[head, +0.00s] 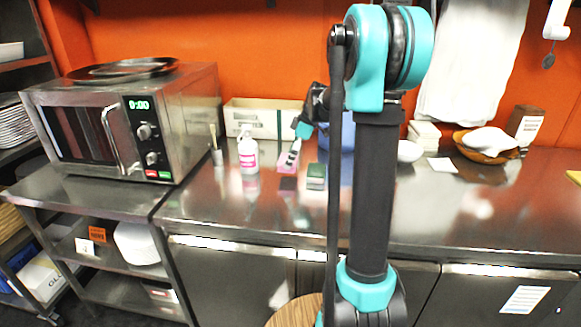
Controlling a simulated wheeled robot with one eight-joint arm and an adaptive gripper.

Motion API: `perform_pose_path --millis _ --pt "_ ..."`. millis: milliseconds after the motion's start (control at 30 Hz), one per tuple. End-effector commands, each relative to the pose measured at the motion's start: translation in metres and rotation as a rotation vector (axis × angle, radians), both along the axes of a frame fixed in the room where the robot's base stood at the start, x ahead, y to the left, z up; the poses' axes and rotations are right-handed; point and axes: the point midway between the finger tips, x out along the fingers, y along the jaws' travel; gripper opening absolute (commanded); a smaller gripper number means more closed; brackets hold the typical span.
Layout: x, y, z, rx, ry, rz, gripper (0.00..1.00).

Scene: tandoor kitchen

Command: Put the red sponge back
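A pinkish-red sponge (284,166) is at the back of the steel counter, between a white bottle and a green sponge. My gripper (289,163) points down right at the red sponge, and its dark fingers overlap it in the head view. I cannot tell whether the fingers are closed on it or whether it touches the counter. A pink patch on the counter just below looks like its reflection. The green sponge (316,172) stands just to the right of my gripper.
A white bottle with a pink label (248,155) stands left of the gripper. A beige box (263,116) and a blue container (347,135) are behind. A microwave (130,120) stands at left, a bread basket (487,150) at right. The front of the counter (240,215) is clear.

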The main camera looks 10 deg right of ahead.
Motion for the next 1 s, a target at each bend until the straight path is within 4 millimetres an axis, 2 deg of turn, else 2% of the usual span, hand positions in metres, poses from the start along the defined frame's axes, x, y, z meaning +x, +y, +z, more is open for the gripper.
perform_pose_path --millis 300,533,567,700,1000 --pt "0.000 0.000 -0.035 0.000 0.000 0.000 0.57" --pt "0.000 0.000 -0.038 0.000 0.000 0.000 0.57" --pt "0.000 0.000 -0.038 0.000 0.000 0.000 0.84" --pt "0.000 0.000 -0.038 0.000 0.000 0.000 1.00" --pt "0.000 0.000 -0.038 0.000 0.000 0.000 1.00"
